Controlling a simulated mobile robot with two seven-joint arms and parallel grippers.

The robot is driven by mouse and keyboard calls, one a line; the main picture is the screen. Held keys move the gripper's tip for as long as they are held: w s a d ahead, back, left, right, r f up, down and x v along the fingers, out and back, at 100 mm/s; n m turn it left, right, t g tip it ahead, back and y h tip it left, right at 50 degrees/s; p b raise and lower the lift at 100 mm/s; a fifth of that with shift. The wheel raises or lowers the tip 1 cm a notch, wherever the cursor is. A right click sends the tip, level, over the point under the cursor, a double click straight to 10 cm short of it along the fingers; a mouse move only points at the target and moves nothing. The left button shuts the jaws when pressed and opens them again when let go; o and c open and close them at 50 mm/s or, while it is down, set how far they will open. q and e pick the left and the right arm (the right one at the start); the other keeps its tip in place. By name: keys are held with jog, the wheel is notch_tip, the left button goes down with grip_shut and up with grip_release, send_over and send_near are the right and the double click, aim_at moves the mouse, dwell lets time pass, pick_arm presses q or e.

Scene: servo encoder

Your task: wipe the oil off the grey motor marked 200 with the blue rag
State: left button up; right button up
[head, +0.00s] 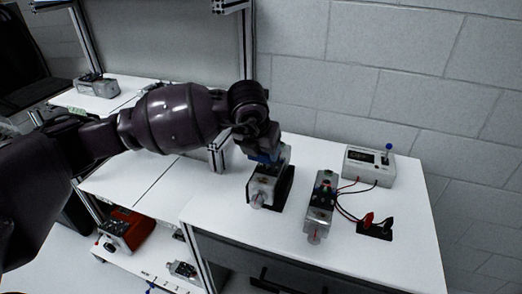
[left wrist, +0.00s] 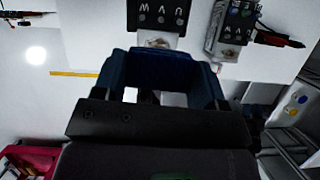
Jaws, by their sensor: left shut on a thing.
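My left gripper (head: 258,143) is shut on the blue rag (head: 266,157), directly above the rear part of a grey motor (head: 263,184) in a black cradle. I cannot tell whether the rag touches this motor. In the left wrist view the blue rag (left wrist: 165,66) spans the jaws of my left gripper (left wrist: 162,97), close to the motor (left wrist: 158,14) with its U, V, W terminals. A second grey motor (head: 319,207) lies to the right with wires attached; it also shows in the left wrist view (left wrist: 234,25). I cannot read a 200 mark or make out oil.
A white meter box (head: 369,167) with a blue-topped knob stands at the back right. Red and black leads run to clips on a black pad (head: 374,231). The white table (head: 398,270) is clear at front right. A shelf (head: 150,262) at lower left holds a red-and-grey item (head: 127,228).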

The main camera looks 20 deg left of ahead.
aim_at(261, 161)
pick_arm(q)
jog(key=shift+w+d+n, duration=0.1)
jog(key=shift+d+n, duration=0.25)
jog(key=shift+n, duration=0.05)
jog(key=shift+a+f, duration=0.25)
jog(key=shift+d+f+b, duration=0.1)
jog(key=shift+f+b, duration=0.2)
jog(key=shift+f, duration=0.6)
notch_tip(261, 161, down, 2)
jog(key=shift+f+b, duration=0.1)
jog(key=shift+b, duration=0.2)
jog(key=shift+f, duration=0.3)
pick_arm(e)
jog(key=shift+w+d+f, duration=0.15)
jog(key=shift+w+f, duration=0.2)
